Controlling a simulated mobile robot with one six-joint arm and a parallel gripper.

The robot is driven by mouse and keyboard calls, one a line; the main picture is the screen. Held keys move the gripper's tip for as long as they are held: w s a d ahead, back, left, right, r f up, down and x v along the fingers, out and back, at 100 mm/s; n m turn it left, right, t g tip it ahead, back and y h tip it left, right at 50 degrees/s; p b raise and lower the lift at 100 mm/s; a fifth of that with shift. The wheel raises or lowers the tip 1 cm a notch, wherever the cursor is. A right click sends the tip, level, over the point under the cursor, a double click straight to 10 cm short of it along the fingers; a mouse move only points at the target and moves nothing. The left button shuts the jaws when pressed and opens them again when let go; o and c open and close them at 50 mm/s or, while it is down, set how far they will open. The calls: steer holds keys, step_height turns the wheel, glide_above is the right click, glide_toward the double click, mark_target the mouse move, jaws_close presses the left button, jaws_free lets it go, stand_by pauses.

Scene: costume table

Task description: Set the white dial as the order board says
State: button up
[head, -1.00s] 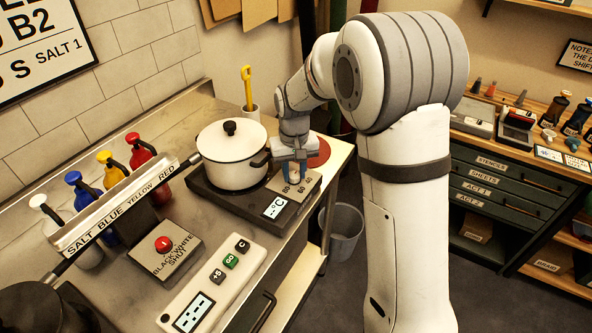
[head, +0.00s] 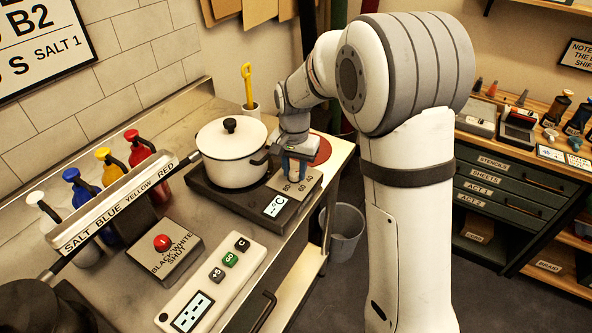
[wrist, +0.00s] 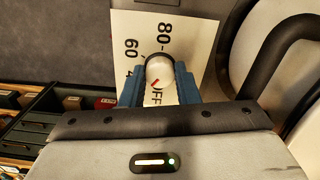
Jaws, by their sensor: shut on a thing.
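The white dial (wrist: 160,72) sits on a pale plate (wrist: 190,32) marked 80, 60, a partly hidden 4-something and OFF. My gripper (wrist: 159,78) is shut on the dial, one blue finger on each side. A short red mark on the dial lies at its lower left in the wrist view, near OFF; its exact setting I cannot tell. In the head view my gripper (head: 297,157) is over the hot plate's (head: 238,207) control panel, which has a display reading "--°C" (head: 275,206). The order board (head: 40,45) is cut off; "B2" and "S SALT 1" show.
A white lidded pot (head: 232,155) stands on the hot plate close to my gripper's left. A cup with a yellow tool (head: 247,85) stands behind. Several bottles, a red-button box (head: 165,252) and a keypad (head: 212,285) are further left. A bin (head: 345,233) is below.

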mark_target(295, 173)
steer(key=m, duration=0.4)
steer(key=shift+m, duration=0.4)
steer(key=shift+b, duration=0.3)
steer(key=o, duration=1)
steer(key=shift+c, duration=0.2)
steer(key=shift+r, duration=3.9)
